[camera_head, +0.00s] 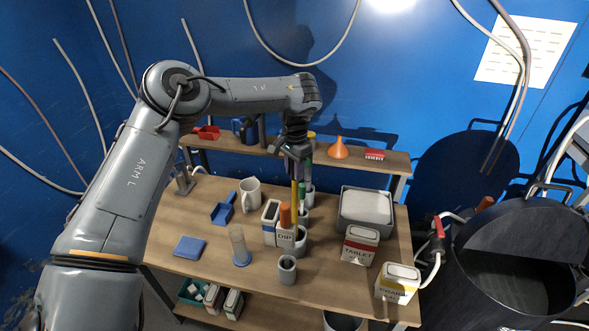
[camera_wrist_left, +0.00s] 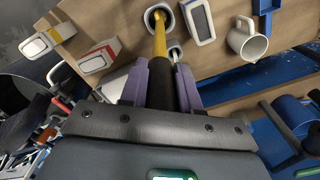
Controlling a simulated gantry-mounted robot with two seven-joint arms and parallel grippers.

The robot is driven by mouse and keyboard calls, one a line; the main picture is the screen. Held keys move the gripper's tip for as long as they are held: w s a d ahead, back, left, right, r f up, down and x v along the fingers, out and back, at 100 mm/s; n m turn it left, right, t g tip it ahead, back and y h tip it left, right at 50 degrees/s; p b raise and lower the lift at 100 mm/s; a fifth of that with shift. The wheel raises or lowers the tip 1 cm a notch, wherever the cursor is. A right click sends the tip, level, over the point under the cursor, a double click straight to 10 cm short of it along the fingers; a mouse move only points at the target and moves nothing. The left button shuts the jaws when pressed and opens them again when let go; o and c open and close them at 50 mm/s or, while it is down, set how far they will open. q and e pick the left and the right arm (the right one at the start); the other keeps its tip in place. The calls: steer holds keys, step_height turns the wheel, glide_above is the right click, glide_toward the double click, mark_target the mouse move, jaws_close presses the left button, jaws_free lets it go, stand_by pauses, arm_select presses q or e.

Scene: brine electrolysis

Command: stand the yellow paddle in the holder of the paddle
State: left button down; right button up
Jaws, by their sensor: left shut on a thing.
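My left gripper (camera_head: 297,155) is shut on the yellow paddle (camera_head: 294,193), which hangs roughly upright above the table. In the left wrist view the gripper (camera_wrist_left: 161,88) has its purple fingers on either side of the paddle's black handle, and the yellow shaft (camera_wrist_left: 160,42) points away from it. The shaft's far end shows within the round rim of a grey holder (camera_wrist_left: 172,20). I cannot tell whether the end is inside the holder or just above it. In the head view nearby items partly hide the paddle's lower end. My right gripper is not in view.
A clear cylinder (camera_head: 239,245) stands to the left, a grey tray (camera_head: 345,222) to the right. A raised shelf (camera_head: 365,162) runs behind.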

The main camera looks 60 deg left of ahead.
arm_select(q)
steer(key=shift+f, duration=0.15)
steer(key=c, duration=0.7)
jaws_free()
steer(key=shift+c, duration=0.2)
step_height(320, 180, up, 11)
steer(key=shift+f, duration=0.1)
stand_by(0.5)
